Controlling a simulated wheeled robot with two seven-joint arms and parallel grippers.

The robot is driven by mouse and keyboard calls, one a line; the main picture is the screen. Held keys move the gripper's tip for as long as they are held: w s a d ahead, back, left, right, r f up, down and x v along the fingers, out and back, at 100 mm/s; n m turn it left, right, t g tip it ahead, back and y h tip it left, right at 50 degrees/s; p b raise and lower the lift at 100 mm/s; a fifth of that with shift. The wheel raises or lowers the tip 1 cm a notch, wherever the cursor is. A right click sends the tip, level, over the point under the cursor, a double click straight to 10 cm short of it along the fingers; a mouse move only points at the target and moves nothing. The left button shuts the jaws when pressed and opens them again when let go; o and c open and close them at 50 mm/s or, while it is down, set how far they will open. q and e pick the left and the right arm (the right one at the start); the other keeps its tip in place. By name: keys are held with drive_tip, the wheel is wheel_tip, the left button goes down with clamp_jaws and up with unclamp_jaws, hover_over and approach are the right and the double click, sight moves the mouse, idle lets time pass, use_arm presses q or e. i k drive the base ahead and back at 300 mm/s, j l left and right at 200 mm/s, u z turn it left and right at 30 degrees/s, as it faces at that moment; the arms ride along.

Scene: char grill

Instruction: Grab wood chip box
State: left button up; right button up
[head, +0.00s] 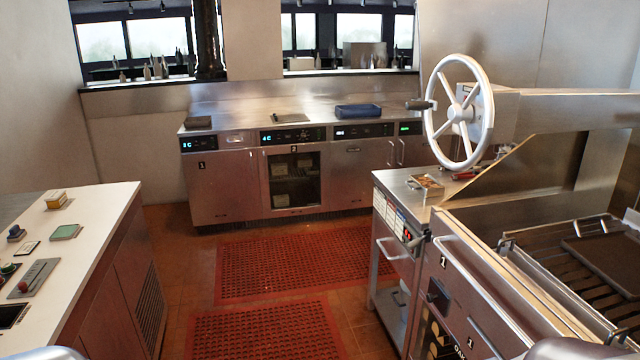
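A small open metal box (427,183) with brownish contents, which looks like the wood chip box, sits on the steel side counter (398,184) left of the grill, below the white handwheel. Its contents are too small to make out clearly. Only pale rounded parts of my arms show at the bottom left and bottom right edges. Neither gripper is in view.
The grill (570,275) with grates and a dark plate is at right. A large white handwheel (460,112) stands above the side counter. A white counter (95,215) with small items is at left. Red mats (290,262) cover the floor between. Steel cabinets (225,185) stand behind.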

sight(428, 187)
drive_tip(key=i+u, duration=0.3)
drive_tip(key=i, duration=1.85)
drive_tip(key=i+z, duration=0.4)
drive_tip(key=i+j+z, duration=0.1)
drive_tip(key=i+z, duration=0.25)
drive_tip(key=i+j+z, duration=0.2)
drive_tip(key=z, duration=0.2)
drive_tip(key=i+j+z, duration=0.35)
drive_tip(key=k+l, duration=0.05)
